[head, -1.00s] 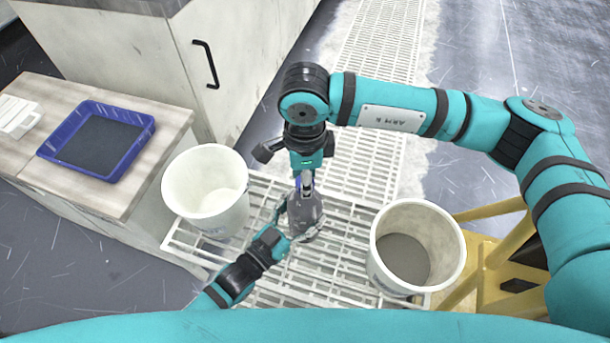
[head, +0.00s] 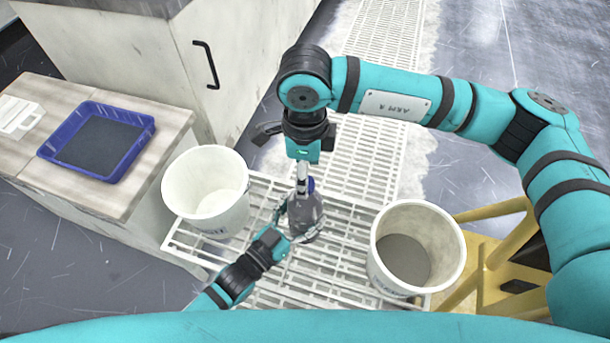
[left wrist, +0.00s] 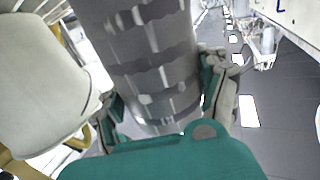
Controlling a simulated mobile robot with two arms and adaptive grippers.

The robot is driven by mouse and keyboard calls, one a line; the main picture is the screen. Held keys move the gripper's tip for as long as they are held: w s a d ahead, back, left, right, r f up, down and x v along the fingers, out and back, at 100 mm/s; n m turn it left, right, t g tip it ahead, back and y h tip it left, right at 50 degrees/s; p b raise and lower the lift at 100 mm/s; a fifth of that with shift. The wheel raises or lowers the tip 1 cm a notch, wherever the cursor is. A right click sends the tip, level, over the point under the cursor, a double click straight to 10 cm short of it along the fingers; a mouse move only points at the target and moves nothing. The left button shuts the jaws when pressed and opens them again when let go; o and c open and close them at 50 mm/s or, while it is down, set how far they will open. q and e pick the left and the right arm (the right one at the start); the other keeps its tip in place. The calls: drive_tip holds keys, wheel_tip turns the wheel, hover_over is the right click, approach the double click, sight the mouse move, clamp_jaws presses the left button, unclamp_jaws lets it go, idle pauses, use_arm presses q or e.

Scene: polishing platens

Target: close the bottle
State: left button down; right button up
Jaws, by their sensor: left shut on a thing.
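My left gripper (head: 297,225) is shut around the bottle's body from the lower left. In the left wrist view the bottle (left wrist: 150,60) fills the middle, with a finger of my left gripper (left wrist: 163,92) on each side. My right gripper (head: 303,186) points down from above at the bottle's top, its fingers in front of part of the cap. Whether they touch or grip the cap is hidden.
A white empty-looking bucket (head: 205,160) stands left of the bottle. A white bucket with grey contents (head: 440,235) stands to the right, near a yellow frame (head: 500,240). A blue tray (head: 147,128) lies on the bench (head: 165,145) at left. The grating (head: 340,265) is otherwise clear.

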wheel_tip(320, 180, up, 9)
drive_tip(key=shift+r, duration=0.15)
use_arm(q)
unclamp_jaws()
idle(0.4)
drive_tip(key=v, duration=1.2)
